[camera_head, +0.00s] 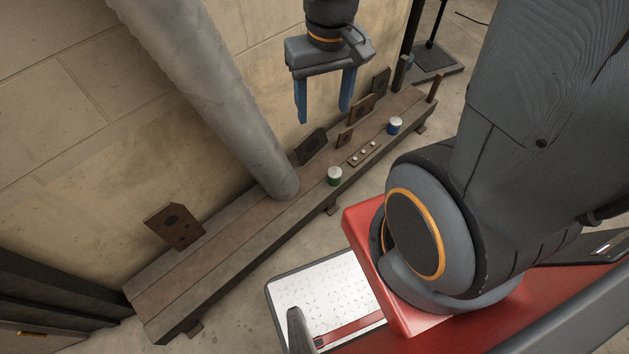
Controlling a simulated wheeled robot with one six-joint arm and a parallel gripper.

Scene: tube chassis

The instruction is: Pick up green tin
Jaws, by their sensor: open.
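A small green tin (334,177) with a pale lid stands upright on the long wooden bench, just right of the grey pipe's foot. A similar blue tin (394,125) stands farther along the bench to the right. My gripper (323,112) hangs from the top of the view with its two blue fingers pointing down. It is open and empty, apart from the green tin and higher in the picture. Nothing covers the green tin.
The thick grey pipe (215,90) rises from the bench (215,262) close to the green tin. Several dark plates, such as the brown one (174,226), stand along the wall. A small strip with pale knobs (364,153) lies between the tins.

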